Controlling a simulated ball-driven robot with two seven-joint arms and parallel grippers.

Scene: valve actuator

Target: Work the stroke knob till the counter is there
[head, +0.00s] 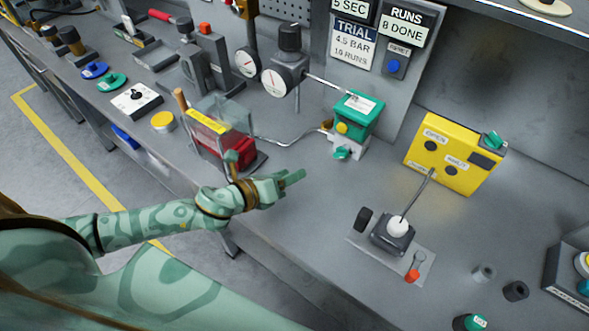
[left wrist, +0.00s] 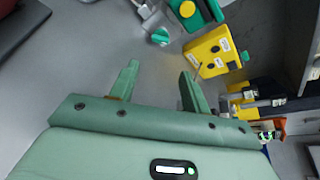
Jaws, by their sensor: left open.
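The counter (head: 404,24) reads "RUNS 8 DONE" on the back panel. Beside it a trial card (head: 353,42) reads 4.5 bar and 10 runs. No label that I can read names the stroke knob. A green-topped block (head: 357,113) has a yellow button and a small green knob (head: 343,153) low at its front; the knob also shows in the left wrist view (left wrist: 160,36). A dark device with a white dome (head: 398,227) has a black side knob (head: 363,218). My left gripper (head: 292,179) is open and empty, in front of the green-topped block and apart from it. My right gripper is not in view.
A yellow box (head: 440,155) stands right of the green-topped block. A red-framed clear unit (head: 217,135) stands close behind my left wrist. Gauges (head: 283,80) and a thin pipe stand behind. Bench space in front of my left gripper is clear.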

